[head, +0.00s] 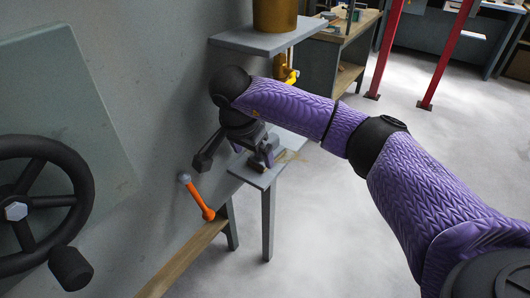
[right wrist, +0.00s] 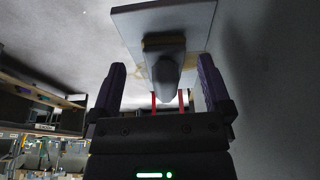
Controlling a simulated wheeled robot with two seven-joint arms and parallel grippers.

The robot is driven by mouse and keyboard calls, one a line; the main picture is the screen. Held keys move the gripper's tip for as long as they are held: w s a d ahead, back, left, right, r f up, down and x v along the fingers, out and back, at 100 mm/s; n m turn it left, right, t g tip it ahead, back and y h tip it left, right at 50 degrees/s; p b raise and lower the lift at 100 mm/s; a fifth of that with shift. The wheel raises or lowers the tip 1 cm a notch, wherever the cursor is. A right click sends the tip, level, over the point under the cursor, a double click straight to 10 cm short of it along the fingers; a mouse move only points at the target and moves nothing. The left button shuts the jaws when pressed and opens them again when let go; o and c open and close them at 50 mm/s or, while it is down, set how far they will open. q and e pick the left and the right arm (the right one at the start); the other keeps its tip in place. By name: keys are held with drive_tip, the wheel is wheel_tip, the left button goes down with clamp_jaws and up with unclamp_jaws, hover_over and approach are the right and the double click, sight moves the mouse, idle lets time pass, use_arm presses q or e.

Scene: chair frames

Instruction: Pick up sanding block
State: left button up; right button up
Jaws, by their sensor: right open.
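The sanding block (right wrist: 166,62), with a tan base and a rounded grey handle, rests on a small grey table (right wrist: 196,22) in the right wrist view. My right gripper (right wrist: 163,75) is open, with its two purple fingers on either side of the handle's line and a gap to each side. In the head view my right gripper (head: 253,150) is over the near part of the small grey table (head: 252,178); the block (head: 265,158) is partly hidden beneath it. I cannot tell whether the fingers reach fully around the handle. My left gripper is not in view.
An orange-handled tool (head: 199,200) is by the grey wall, left of the table. A black handwheel (head: 80,200) juts out at the left. A grey shelf (head: 250,42) with a brown cylinder (head: 275,14) is behind my arm. Open floor lies right of the table.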

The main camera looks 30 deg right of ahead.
drive_tip(key=d, duration=0.1)
drive_tip(key=w+d+b, duration=0.1)
drive_tip(key=d, duration=0.2)
drive_tip(key=shift+w+f, duration=0.15)
drive_tip(key=shift+w, duration=0.2)
drive_tip(key=shift+w+d+f+b, duration=0.15)
drive_tip(key=shift+d+f+b, duration=0.2)
drive_tip(key=shift+f+b, duration=0.25)
drive_tip(key=shift+w+d+f+b, duration=0.1)
drive_tip(key=shift+d+f+b, duration=0.3)
drive_tip(key=shift+f, duration=0.4)
drive_tip(key=c, duration=1.3)
drive_tip(key=shift+c, duration=0.2)
